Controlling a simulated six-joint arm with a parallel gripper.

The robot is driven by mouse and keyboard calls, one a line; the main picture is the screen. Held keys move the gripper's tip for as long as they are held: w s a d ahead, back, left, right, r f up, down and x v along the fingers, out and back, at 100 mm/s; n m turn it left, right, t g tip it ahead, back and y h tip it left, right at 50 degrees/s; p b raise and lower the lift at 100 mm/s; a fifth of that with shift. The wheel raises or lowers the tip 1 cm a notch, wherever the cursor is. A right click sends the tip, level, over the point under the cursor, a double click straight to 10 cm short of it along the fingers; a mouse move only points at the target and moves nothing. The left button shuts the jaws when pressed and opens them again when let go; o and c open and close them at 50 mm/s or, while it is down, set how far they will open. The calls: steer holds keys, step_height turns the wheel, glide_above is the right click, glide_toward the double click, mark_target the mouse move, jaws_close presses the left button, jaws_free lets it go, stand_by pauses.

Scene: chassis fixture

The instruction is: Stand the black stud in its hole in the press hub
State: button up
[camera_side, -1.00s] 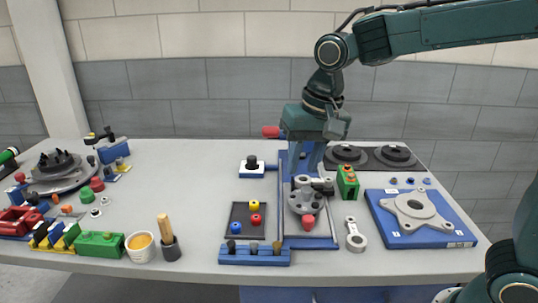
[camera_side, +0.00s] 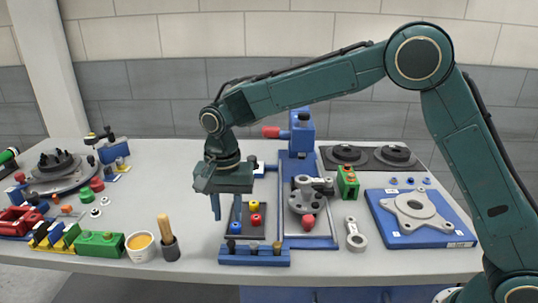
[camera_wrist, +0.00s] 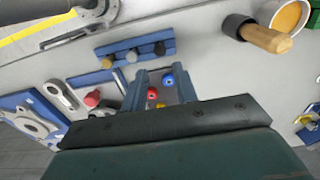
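The black stud (camera_side: 231,245) stands at the left end of the blue rack (camera_side: 255,260) at the table's front, beside a grey and a bronze one. In the wrist view, the black stud (camera_wrist: 159,48) is at the rack's right end.
The dark tray (camera_side: 246,212) holds red, yellow and blue knobs. A blue press (camera_side: 301,132) stands behind the hub. A cup with a wooden handle (camera_side: 168,243) is left of the rack. A green block (camera_side: 347,183) and a grey link (camera_side: 355,238) lie right of the hub.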

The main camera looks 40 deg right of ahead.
mark_target(231, 242)
steer(key=shift+f, duration=0.1)
steer(key=shift+f, duration=3.85)
steer(key=shift+c, duration=0.2)
jaws_close()
steer(key=shift+r, duration=0.55)
steer(key=shift+r, duration=0.35)
steer(key=shift+r, duration=0.3)
